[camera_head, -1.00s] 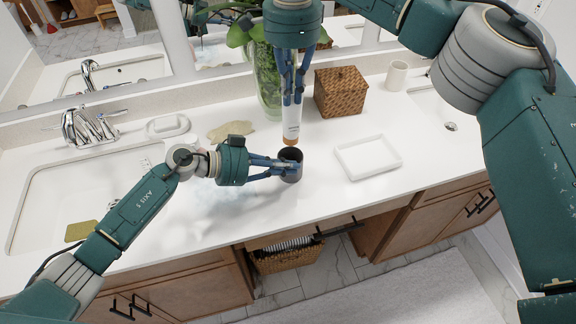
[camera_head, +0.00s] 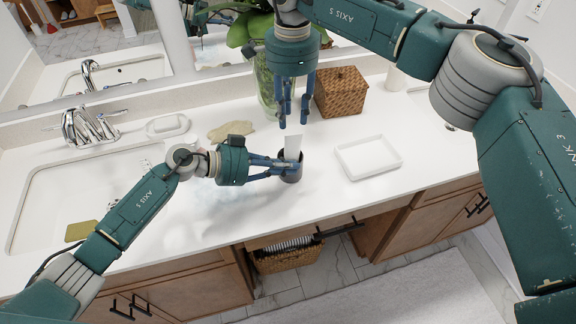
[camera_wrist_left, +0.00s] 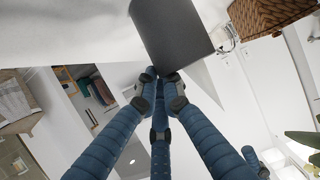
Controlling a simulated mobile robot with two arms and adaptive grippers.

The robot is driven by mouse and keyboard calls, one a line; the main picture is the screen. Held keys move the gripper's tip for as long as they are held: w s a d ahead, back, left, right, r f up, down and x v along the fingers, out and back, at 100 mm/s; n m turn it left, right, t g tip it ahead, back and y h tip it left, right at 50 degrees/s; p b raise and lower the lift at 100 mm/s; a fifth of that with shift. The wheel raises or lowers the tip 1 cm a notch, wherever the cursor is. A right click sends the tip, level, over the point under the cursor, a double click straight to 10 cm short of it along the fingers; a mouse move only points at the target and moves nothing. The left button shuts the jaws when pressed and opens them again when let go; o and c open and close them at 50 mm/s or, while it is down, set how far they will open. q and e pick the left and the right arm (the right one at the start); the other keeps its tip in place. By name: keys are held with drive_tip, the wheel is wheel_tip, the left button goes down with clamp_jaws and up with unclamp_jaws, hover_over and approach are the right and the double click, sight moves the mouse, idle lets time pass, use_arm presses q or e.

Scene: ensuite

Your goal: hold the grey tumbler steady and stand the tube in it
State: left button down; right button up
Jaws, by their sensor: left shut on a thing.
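The dark grey tumbler (camera_head: 291,176) stands on the white counter. My left gripper (camera_head: 288,164) reaches it from the left and is shut on it; the tumbler also fills the top of the left wrist view (camera_wrist_left: 172,35) at the fingertips. The white tube (camera_head: 293,146) stands in the tumbler, nearly upright, with its upper part above the rim and its lower end hidden inside. My right gripper (camera_head: 293,120) is above and behind the tube, with its fingers apart and empty.
A white tray (camera_head: 368,157) lies right of the tumbler. A woven box (camera_head: 340,91) and a leafy plant in a glass vase (camera_head: 266,90) stand behind. The sink basin (camera_head: 70,200) is at left. The counter's front edge is close to the tumbler.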

wheel_tip(320, 180, up, 12)
idle(0.6)
use_arm(q)
drive_tip(key=c, duration=1.8)
unclamp_jaws()
drive_tip(key=shift+c, duration=0.2)
drive_tip(key=v, duration=1.2)
drive_tip(key=shift+f, duration=0.1)
